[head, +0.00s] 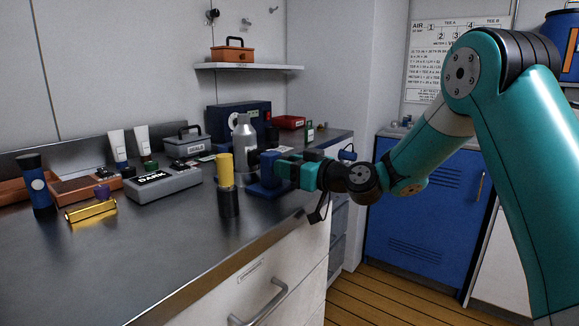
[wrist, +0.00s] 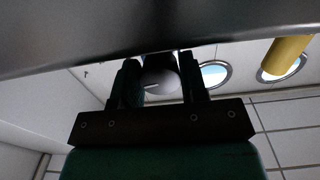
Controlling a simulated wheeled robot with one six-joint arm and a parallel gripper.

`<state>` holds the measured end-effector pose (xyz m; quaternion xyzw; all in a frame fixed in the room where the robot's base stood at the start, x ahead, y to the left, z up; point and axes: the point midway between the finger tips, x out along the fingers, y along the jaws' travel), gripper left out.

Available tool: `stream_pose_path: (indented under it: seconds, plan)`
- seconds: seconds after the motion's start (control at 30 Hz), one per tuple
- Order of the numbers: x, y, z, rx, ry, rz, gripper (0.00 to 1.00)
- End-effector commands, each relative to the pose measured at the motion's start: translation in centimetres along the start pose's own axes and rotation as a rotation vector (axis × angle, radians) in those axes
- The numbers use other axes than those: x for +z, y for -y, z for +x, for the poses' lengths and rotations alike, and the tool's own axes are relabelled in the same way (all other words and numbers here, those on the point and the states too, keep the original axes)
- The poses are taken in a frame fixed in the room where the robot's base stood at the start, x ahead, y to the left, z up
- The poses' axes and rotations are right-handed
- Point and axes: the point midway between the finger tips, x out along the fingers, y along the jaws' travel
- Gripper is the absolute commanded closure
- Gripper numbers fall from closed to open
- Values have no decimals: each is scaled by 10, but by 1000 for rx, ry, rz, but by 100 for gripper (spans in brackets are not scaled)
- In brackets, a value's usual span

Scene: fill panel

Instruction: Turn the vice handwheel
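The blue vice (head: 266,188) stands on the worktop near its right edge, in the head view. My gripper (head: 284,170) is close against it from the right, at the height of its upper body. The handwheel cannot be made out; my gripper covers that side of the vice. In the wrist view my gripper (wrist: 158,78) has its two fingers apart. A pale grey rounded thing (wrist: 161,82) shows between them. I cannot tell whether it is part of the vice or the grey bottle beyond, or whether a finger touches anything.
A yellow-topped black cylinder (head: 226,170) and a grey bottle (head: 244,138) stand left of the vice. The worktop's front (head: 140,255) is clear. A blue cabinet (head: 424,205) stands at right.

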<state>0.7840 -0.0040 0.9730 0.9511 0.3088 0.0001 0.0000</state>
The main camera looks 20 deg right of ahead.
Motion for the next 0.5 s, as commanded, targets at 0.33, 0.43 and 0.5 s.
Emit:
stream_pose_path:
  seconds: [0.33,0.43,0.5]
  plan:
    - [1,1,0,-1,0,228,84]
    - [0,1,0,0,0,308,84]
    - [0,1,0,0,0,340,84]
